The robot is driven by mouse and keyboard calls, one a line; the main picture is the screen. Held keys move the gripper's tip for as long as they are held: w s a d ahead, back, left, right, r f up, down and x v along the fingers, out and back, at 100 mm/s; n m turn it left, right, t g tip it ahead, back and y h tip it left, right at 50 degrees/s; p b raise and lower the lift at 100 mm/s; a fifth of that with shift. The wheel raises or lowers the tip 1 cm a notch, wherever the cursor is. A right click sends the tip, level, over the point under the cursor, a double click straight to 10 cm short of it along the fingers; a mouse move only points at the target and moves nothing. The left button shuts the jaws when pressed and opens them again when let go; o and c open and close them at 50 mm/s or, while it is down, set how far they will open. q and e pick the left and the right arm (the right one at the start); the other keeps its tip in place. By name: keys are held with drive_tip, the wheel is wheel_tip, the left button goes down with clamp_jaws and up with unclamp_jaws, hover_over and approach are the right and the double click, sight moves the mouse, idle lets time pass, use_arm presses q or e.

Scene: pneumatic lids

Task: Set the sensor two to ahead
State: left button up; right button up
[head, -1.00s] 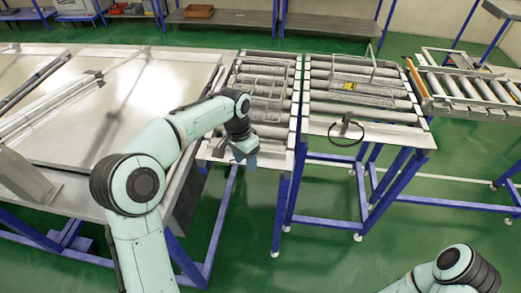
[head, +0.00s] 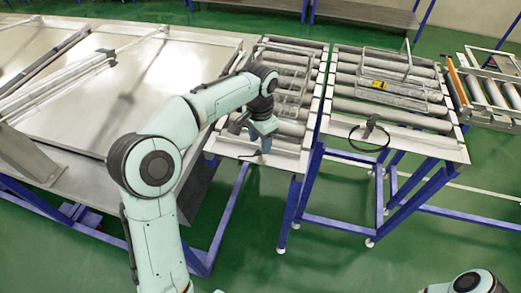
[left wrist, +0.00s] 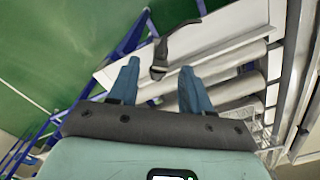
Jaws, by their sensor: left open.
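A dark sensor-like piece with a curved arm (left wrist: 160,58) stands on a pale plate in the left wrist view, between and just beyond my fingertips. My left gripper (left wrist: 152,82) is open, its two blue fingers apart and empty. In the head view my left gripper (head: 264,138) hangs over the front plate of the left roller conveyor (head: 226,146) and partly hides what is there. A second dark sensor with a looped black cable (head: 371,122) sits on the front plate of the right roller conveyor. No label tells me which is sensor two. My right gripper is out of view.
A wire frame (head: 408,62) and a small yellow item (head: 380,85) are on the right conveyor's rollers. A large metal table (head: 80,115) stands at the left. Blue legs (head: 287,215) carry the conveyors. The green floor in front is open.

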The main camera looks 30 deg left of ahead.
use_arm(q)
drive_tip(key=shift+f, duration=2.05)
clamp_jaws()
